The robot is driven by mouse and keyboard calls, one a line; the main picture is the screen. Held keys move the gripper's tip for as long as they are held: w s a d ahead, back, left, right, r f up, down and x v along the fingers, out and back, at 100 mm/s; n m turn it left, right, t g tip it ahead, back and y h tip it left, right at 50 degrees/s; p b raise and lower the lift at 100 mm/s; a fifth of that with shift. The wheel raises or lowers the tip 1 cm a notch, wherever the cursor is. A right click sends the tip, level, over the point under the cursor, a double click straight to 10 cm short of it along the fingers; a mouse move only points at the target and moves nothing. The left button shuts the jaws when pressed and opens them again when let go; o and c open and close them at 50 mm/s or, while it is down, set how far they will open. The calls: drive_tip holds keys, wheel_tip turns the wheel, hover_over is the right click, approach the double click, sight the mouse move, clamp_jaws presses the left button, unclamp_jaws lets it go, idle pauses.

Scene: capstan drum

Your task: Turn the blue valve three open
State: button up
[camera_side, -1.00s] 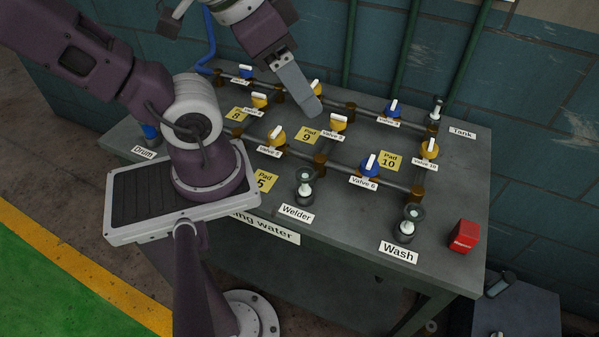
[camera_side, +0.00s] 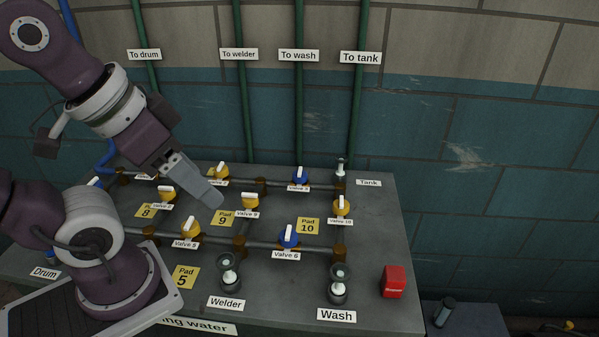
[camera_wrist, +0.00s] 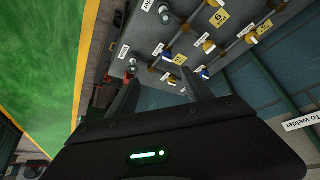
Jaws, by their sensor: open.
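Two blue valves stand at the right of the bench pipework. The rear one (camera_side: 300,177) sits on the back pipe; its label is too small to read surely, but it may be valve three. Its white handle looks crosswise to the pipe. The front one (camera_side: 289,238) is labelled Valve 6. A third blue valve (camera_side: 95,183) at the far left is partly hidden by my arm. My gripper (camera_side: 212,197) is above the bench near the Pad 9 label, left of the rear blue valve and apart from it. In the wrist view its two fingers (camera_wrist: 160,92) are spread and empty.
Several yellow valves stand around, including one (camera_side: 250,201) just right of my gripper and Valve 10 (camera_side: 341,206). Sight glasses stand at Welder (camera_side: 229,275), Wash (camera_side: 338,288) and Tank (camera_side: 341,170). A red box (camera_side: 393,281) sits at the bench's right. Green pipes (camera_side: 299,110) climb the wall.

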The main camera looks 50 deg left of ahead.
drive_tip(key=m+g, duration=0.6)
drive_tip(key=m, duration=0.3)
hover_over(300, 170)
wheel_tip(300, 170, down, 15)
drive_tip(key=shift+s, duration=0.1)
wheel_tip(300, 170, down, 7)
drive_tip(key=shift+f, duration=0.15)
clamp_jaws()
